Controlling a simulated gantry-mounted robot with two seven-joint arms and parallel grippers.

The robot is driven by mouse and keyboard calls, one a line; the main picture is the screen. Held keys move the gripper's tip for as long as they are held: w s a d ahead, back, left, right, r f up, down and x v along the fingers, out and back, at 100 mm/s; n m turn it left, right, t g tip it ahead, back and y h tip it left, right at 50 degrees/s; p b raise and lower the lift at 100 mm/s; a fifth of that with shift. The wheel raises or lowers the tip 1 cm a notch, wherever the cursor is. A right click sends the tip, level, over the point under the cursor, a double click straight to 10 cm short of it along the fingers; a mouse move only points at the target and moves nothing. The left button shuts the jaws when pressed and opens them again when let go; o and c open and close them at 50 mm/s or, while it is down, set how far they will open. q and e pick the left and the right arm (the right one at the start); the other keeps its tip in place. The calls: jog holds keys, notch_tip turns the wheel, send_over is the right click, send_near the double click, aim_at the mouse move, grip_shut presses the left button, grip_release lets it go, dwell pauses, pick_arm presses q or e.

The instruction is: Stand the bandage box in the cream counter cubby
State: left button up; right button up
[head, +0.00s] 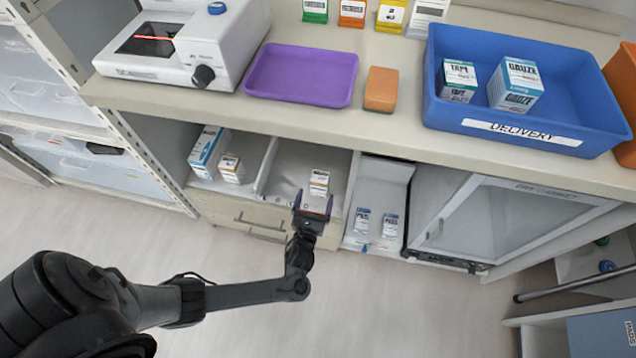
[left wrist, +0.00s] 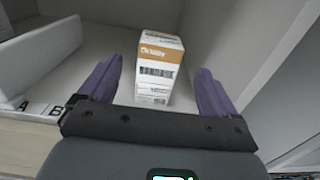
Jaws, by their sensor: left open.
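A small white-and-orange box with a barcode, seemingly the bandage box (head: 319,182), stands upright in the middle cubby (head: 285,165) under the cream counter (head: 395,110). Its printed name is too small to read. My left gripper (head: 313,208) is open at the front of this cubby. In the left wrist view the box (left wrist: 157,65) stands beyond and between the open purple fingers (left wrist: 158,88), with gaps on both sides. My right gripper is not in view.
A low divider (left wrist: 45,58) stands left of the fingers, and a cubby wall is close on the right. Other boxes (head: 208,150) stand in the left cubby, small ones (head: 362,220) in the right. A purple tray (head: 300,75), orange sponge (head: 381,88) and blue delivery bin (head: 590,140) are on the counter.

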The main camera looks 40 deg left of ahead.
pick_arm(q)
jog(key=shift+v, duration=0.85)
jog(key=s+d+f+n+g+h, duration=0.1)
jog(key=s+d+n+g+h, duration=0.3)
jog(key=n, duration=0.5)
jog(key=s+d+n+g+h, duration=0.25)
jog(key=d+n, duration=0.25)
jog(key=n, duration=0.3)
jog(key=s+r+n+g+h, duration=0.2)
jog(key=s+r+n+g, duration=0.3)
jog(key=s+r+n, duration=0.6)
notch_tip(320, 180, up, 2)
jog(key=shift+s+r+g+p, duration=0.15)
jog(key=shift+s+g+p, duration=0.2)
jog(key=shift+s, duration=0.5)
jog(key=shift+r+h, duration=0.1)
jog(key=shift+h, duration=0.15)
notch_tip(320, 180, up, 60)
jog(key=p, duration=5.9)
jog(key=shift+p, duration=0.35)
